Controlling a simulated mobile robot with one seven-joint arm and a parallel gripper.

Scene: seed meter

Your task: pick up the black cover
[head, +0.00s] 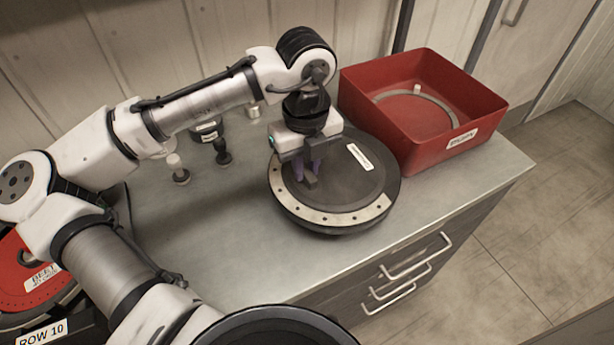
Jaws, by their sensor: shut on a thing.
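The black cover (345,190) is a round dark disc with a white label near its upper right edge. It lies flat on a round dark base with a pale, perforated rim band (345,217) showing along its front and left. My gripper (309,176) points down over the left part of the cover. Its purple-tinted fingers are shut on a small dark knob on the cover. I cannot tell whether the cover is lifted off the base at all.
A red bin (432,148) with a pale ring inside stands at the back right of the grey counter (230,255). Small knobbed pieces (222,152) stand behind my arm. A red disc (30,275) lies at the far left. The counter's front left of the base is clear.

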